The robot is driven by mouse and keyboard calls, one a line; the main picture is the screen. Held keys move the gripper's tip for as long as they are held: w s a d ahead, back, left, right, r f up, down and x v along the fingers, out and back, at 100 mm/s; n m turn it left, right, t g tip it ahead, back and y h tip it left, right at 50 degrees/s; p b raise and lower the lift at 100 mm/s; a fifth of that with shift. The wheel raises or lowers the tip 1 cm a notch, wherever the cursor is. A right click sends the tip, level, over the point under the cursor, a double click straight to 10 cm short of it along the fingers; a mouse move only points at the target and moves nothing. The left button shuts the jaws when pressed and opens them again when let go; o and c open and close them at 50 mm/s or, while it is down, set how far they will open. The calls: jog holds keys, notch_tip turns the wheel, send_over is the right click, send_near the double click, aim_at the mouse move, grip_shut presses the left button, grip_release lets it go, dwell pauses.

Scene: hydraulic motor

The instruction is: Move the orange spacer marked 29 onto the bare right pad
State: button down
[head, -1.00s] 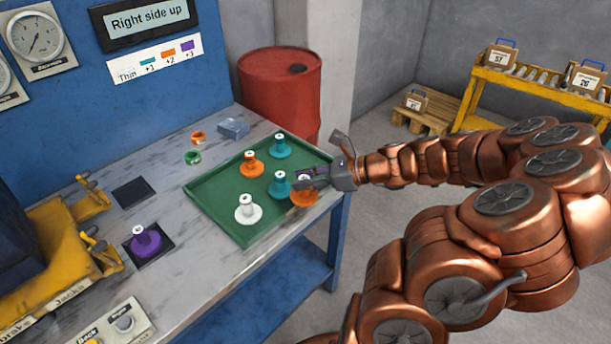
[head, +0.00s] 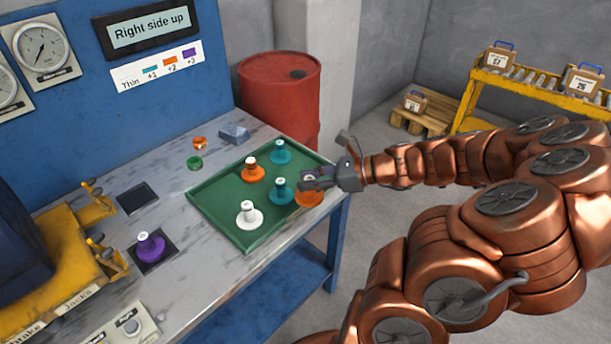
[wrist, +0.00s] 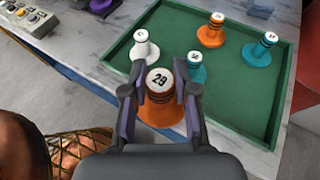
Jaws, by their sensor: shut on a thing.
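A bare dark square pad (head: 137,197) lies on the grey bench. A second dark pad (head: 172,243), nearer the camera, carries a purple spacer (head: 150,246).
The tray also holds a white spacer (head: 248,214), two teal spacers (head: 280,152) (head: 280,190) and another orange spacer (head: 251,170). Green (head: 194,162) and orange (head: 199,142) rings and a grey-blue block (head: 234,133) lie behind it. Yellow jacks (head: 95,210) stand left of the pads.

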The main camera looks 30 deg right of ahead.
jog(key=s+d, duration=0.1)
jog(key=s, duration=0.5)
jog(key=shift+d, duration=0.15)
